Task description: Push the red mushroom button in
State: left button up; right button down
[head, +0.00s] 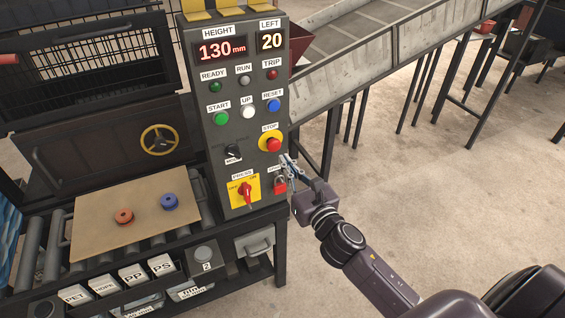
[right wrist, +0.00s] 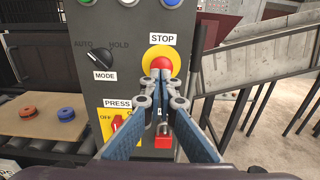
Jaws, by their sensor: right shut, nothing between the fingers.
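The red mushroom button (head: 273,145) sits on a yellow round plate under a STOP label, low on the right side of the grey control panel (head: 217,140). In the right wrist view the red button (right wrist: 161,64) shows just beyond the fingertips, its lower part hidden by them. My right gripper (head: 287,161) is shut and empty, its tips pointing at the panel just below and right of the button in the head view. In the right wrist view the gripper (right wrist: 168,78) lines up with the button; I cannot tell if they touch. My left gripper is not in view.
Below the button are a red PRESS switch (head: 245,194) on a yellow plate and a red padlock (head: 280,184) close to my gripper. A MODE knob (head: 233,152) is to the left. A board (head: 92,216) with two rings lies on rollers. Open floor is at right.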

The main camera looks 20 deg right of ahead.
pick_arm(q)
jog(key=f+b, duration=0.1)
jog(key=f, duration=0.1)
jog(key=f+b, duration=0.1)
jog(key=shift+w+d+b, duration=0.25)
jog(key=shift+b, duration=0.05)
pick_arm(e)
jog(key=s, duration=0.8)
jog(key=shift+s+d+f, duration=0.2)
jog(key=shift+s+f, duration=0.05)
jog(key=shift+f, duration=0.1)
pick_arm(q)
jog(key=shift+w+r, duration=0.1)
